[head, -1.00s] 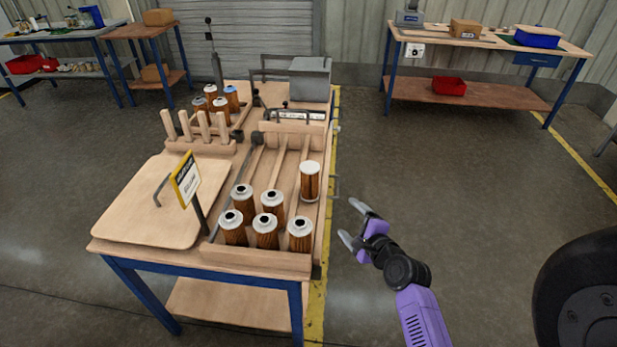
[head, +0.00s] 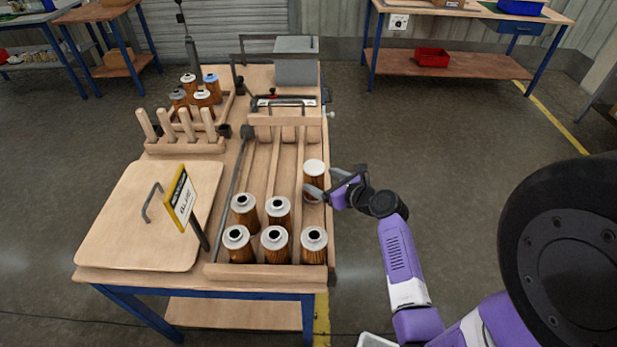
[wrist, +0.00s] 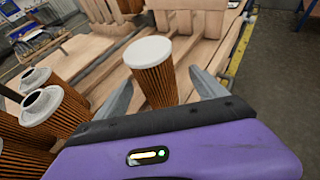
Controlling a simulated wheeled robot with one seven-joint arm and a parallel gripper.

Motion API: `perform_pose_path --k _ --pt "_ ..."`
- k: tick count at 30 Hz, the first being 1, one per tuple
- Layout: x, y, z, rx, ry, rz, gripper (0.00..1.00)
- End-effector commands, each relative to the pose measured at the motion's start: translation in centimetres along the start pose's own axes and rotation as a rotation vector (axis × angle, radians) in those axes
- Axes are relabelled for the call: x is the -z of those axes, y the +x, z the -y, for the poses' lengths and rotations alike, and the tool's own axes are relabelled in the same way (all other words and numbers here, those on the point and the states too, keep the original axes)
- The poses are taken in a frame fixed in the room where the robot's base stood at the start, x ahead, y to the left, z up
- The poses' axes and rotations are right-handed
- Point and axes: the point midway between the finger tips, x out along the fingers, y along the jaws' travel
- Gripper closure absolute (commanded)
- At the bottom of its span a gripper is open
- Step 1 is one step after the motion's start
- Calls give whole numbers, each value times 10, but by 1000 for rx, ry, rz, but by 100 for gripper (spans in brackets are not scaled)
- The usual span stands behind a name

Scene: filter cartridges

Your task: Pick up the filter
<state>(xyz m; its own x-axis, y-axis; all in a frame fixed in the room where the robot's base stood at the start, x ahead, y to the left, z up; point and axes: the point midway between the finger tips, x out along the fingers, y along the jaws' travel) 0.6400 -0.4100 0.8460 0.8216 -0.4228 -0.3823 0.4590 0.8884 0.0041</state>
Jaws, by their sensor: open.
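A filter cartridge (head: 314,178) with a brown pleated body and a plain white cap stands upright in the right lane of the wooden rack, apart from the others. In the wrist view the same filter (wrist: 158,82) stands between the two grey fingers. My gripper (head: 318,192) is open, with a finger on either side of the filter. I cannot tell whether the fingers touch it. Several more filters (head: 275,243) with holed white caps stand at the front of the rack; some show at the left of the wrist view (wrist: 45,108).
Wooden pegs (head: 185,128) and another group of filters (head: 197,92) are at the back left.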

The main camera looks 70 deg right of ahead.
Motion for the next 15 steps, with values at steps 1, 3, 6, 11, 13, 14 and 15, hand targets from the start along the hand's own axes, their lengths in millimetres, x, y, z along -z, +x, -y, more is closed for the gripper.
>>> perform_pose_path --k 1,3,6,11,13,14,15 --pt "0 6 0 -1 0 0 19" --pt "0 14 -1 -1 -1 0 19" --pt "2 23 -2 -1 -2 -1 19" --pt "6 45 -6 0 -3 -1 19" --pt "6 55 -6 0 -3 0 19" --pt "6 58 -6 1 -3 0 19" --pt "6 62 -6 1 -3 0 19"
